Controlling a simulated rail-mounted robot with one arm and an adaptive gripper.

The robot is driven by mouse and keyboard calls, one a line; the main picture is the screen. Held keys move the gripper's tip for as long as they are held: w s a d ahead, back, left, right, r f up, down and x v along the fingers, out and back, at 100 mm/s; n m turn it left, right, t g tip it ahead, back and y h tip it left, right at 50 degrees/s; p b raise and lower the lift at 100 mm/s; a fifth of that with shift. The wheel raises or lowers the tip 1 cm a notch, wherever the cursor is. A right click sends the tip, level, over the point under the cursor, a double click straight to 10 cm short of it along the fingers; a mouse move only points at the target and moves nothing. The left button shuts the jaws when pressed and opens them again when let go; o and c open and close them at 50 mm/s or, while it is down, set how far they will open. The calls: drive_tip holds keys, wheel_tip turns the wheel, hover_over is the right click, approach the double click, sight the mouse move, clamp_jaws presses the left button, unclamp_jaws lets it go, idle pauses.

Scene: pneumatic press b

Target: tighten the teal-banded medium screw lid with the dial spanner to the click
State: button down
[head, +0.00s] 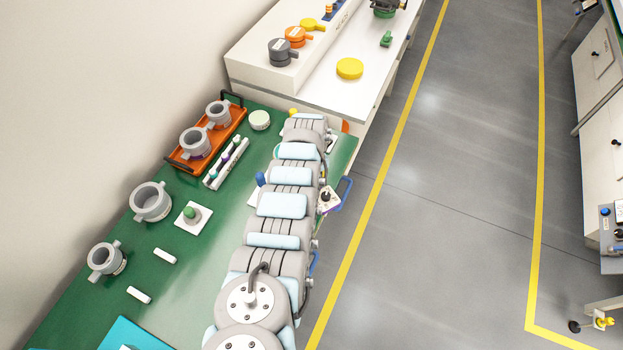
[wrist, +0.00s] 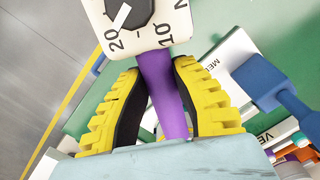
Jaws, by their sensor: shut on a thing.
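My gripper (wrist: 158,95) has yellow ribbed fingers and is shut on the purple handle of a dial spanner (wrist: 165,95) in the wrist view. The spanner's white dial head (wrist: 150,38) has a black knob and the marks 20 and 10, and it lies beyond the fingertips. I cannot make out a teal-banded lid in either view. Grey handled ring-shaped parts stand on the green bench, but no teal band can be read on them.
A blue-handled tool (wrist: 272,85) lies beside my gripper over labelled white plates. On the green bench (head: 215,250) stand an orange tray (head: 175,161), a white rack (head: 226,163) and a green knob on a plate (head: 190,213). A yellow disc (head: 349,68) lies on the white table beyond.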

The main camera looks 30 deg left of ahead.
drive_tip(key=c, duration=1.6)
unclamp_jaws()
clamp_jaws()
drive_tip(key=shift+s+a+r+m+p, duration=0.1)
drive_tip(key=shift+s+a+m+p, duration=0.4)
drive_tip(key=shift+p, duration=0.3)
drive_tip(key=shift+s+a+r+m+p, duration=0.1)
drive_tip(key=shift+s+a+m+p, duration=0.2)
drive_tip(key=shift+s+m+p, duration=0.35)
drive_tip(key=shift+s+a+f+m+p, duration=0.1)
drive_tip(key=shift+s+a+m+p, duration=0.5)
drive_tip(key=shift+s+p, duration=0.2)
drive_tip(key=shift+s+a+m+p, duration=0.5)
drive_tip(key=shift+s+a+m, duration=0.05)
drive_tip(key=shift+s+a, duration=0.2)
idle(0.4)
drive_tip(key=shift+s+a+m, duration=0.75)
drive_tip(key=shift+a+m, duration=0.25)
drive_tip(key=shift+a, duration=0.1)
idle(1.1)
